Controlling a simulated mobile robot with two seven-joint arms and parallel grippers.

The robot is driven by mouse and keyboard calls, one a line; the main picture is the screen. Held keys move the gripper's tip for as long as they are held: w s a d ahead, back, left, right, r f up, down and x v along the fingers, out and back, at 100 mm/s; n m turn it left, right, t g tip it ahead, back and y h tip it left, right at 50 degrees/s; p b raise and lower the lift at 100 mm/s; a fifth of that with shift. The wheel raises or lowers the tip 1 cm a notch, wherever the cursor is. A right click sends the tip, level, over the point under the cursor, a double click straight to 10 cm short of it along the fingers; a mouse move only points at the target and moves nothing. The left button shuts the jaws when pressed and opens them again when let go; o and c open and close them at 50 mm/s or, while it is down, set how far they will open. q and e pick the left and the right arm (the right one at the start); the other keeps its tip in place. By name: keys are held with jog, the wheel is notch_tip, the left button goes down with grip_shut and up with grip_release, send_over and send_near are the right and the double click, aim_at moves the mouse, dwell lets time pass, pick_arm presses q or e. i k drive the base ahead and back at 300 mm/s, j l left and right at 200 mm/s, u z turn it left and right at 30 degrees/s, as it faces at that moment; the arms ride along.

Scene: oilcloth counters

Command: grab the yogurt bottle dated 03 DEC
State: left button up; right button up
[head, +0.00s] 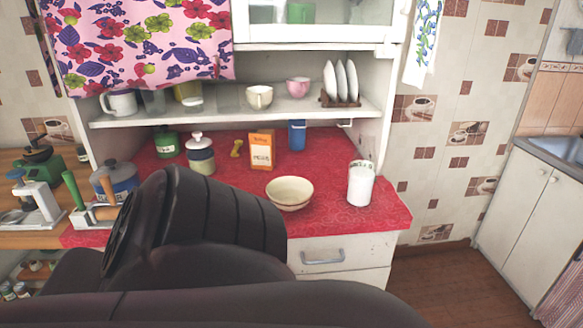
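A white bottle-like container (360,186) stands upright near the right end of the red oilcloth counter. Dark marks show around its top, but they are too small to read, so I cannot tell whether it bears the date 03 DEC. Neither gripper can be made out. A dark arm of mine fills the lower left and bottom of the head view and hides part of the counter.
A cream bowl (289,193) sits left of the white container. An orange carton (262,150), a blue cup (297,135) and a lidded jar (201,157) stand behind. A shelf (220,116) with cups and plates overhangs the red counter (335,200). Open floor (440,285) lies at right.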

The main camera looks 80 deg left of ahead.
aim_at(363, 168)
jog(key=u, duration=2.45)
jog(key=j+u, duration=0.25)
jog(key=j, duration=0.9)
jog(key=i+l, duration=0.15)
jog(key=l, duration=0.15)
jog(key=i+l, duration=0.2)
jog(key=l, duration=0.1)
